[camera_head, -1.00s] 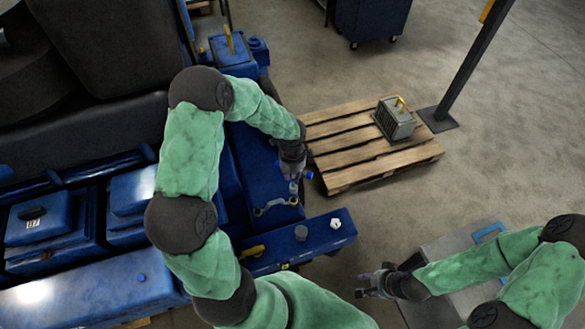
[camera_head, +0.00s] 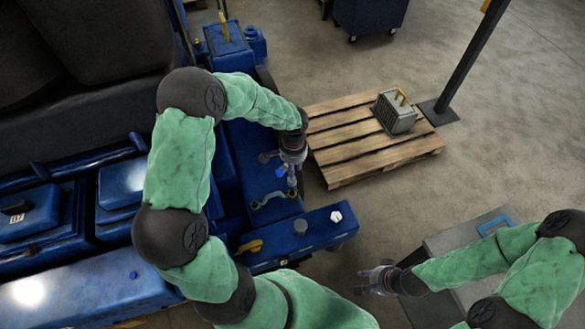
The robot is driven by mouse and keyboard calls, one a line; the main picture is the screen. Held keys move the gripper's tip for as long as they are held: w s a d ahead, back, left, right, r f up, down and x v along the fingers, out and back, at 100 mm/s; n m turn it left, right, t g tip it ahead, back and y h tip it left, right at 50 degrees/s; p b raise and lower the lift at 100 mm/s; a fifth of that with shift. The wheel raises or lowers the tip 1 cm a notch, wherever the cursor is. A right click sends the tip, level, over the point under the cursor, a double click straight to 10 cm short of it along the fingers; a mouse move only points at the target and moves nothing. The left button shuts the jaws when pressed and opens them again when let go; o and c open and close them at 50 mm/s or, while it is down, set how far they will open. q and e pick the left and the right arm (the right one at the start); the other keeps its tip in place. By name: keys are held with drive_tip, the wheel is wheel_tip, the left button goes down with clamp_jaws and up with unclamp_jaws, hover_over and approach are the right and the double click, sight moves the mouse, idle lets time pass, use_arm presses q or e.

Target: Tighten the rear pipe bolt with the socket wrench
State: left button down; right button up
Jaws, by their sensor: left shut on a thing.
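My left gripper (camera_head: 290,172) is shut on the socket wrench (camera_head: 292,183), a small grey tool mostly hidden by the fingers. It points down over the blue engine block. A short curved metal pipe (camera_head: 271,199) with a round flange at each end lies on the block just below. The wrench tip is at or just above the pipe's right end (camera_head: 292,193); I cannot tell whether it touches a bolt, and the bolt itself is too small to make out. My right gripper (camera_head: 366,281) is open and empty, over the floor beside the grey cart.
A blue beam (camera_head: 315,228) with a white nut (camera_head: 336,216) and a grey knob (camera_head: 300,226) runs in front of the pipe. A yellow handle (camera_head: 250,247) lies to its left. A wooden pallet (camera_head: 350,145) carries a grey box (camera_head: 396,112). A grey cart (camera_head: 455,243) stands right.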

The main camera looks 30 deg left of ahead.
use_arm(q)
drive_tip(key=n, duration=0.1)
drive_tip(key=n+b, duration=0.1)
drive_tip(key=n, duration=0.1)
drive_tip(key=shift+w+f+n, duration=0.1)
drive_tip(key=shift+f+n, duration=0.2)
drive_tip(key=n+b, duration=0.1)
drive_tip(key=n, duration=0.2)
drive_tip(key=shift+w+f, duration=0.1)
drive_tip(key=shift+f, duration=0.1)
drive_tip(key=n+b, duration=0.3)
drive_tip(key=f+n+b, duration=0.1)
drive_tip(key=n+b, duration=0.2)
drive_tip(key=n, duration=0.1)
drive_tip(key=n+b, duration=0.3)
drive_tip(key=shift+w+a+f+n, duration=0.15)
drive_tip(key=shift+f+n, duration=0.2)
drive_tip(key=shift+n, duration=0.05)
drive_tip(key=shift+n+b, duration=0.35)
drive_tip(key=shift+n, duration=0.15)
drive_tip(key=shift+f+b, duration=0.85)
drive_tip(key=shift+f, duration=0.1)
drive_tip(key=shift+f+b, duration=0.4)
drive_tip(key=shift+f, duration=0.15)
